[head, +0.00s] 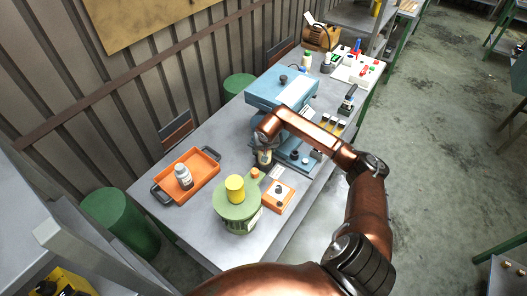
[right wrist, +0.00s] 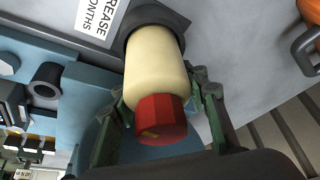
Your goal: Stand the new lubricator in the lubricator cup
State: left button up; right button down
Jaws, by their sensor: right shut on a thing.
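The lubricator (right wrist: 155,60) is a cream cylinder with a red cap (right wrist: 160,118) in the right wrist view. My right gripper (right wrist: 158,88) is shut on it, one finger on each side near the cap. The cream end away from the cap meets a dark grey cup (right wrist: 176,17); how deep it sits inside is hidden. My left gripper is not in view.
An orange tray (head: 207,153) holding a grey-white bottle (head: 183,176) lies to the left. A green pot (head: 237,219) with a yellow top and an orange box (head: 290,198) with a knob stand in front. The blue machine (head: 282,88) is behind. Bare table lies around the tray.

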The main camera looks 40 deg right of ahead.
jog(key=c, duration=1.4)
grip_release()
jog(key=shift+c, duration=0.2)
jog(key=v, duration=1)
jog(key=shift+s+r, duration=0.15)
jog(key=shift+r, duration=0.2)
jog(key=shift+s+a+r, duration=0.15)
jog(key=shift+s+r, duration=0.1)
jog(key=shift+r, duration=0.35)
